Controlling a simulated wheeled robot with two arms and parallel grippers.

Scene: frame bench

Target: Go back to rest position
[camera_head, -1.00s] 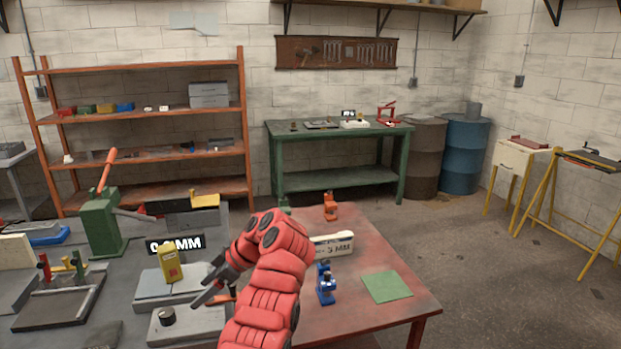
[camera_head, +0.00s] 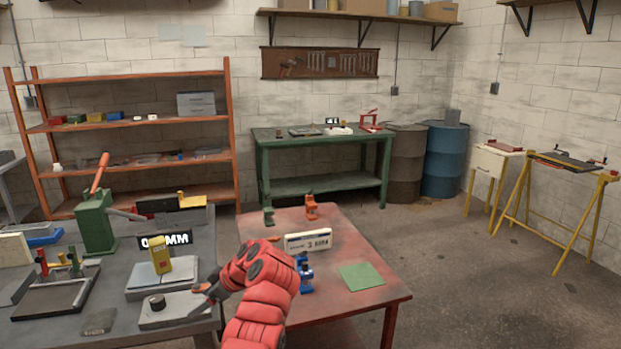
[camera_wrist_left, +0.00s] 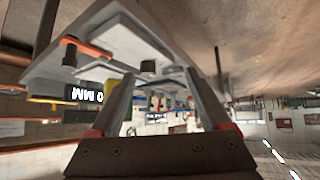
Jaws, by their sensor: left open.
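My left gripper (camera_head: 207,290) shows in the head view at the end of my red arm, at the right edge of the grey bench (camera_head: 190,333). It is beside a grey block with a dark round knob (camera_head: 157,302). In the left wrist view my left gripper (camera_wrist_left: 160,76) has its two fingers spread apart with nothing between them. My right gripper is in neither view.
A red table (camera_head: 335,315) stands right of the arm with a white sign (camera_head: 308,241), a blue device (camera_head: 305,275) and a green sheet (camera_head: 361,276). A green press (camera_head: 97,222) is on the grey bench. Open floor (camera_head: 480,290) lies to the right.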

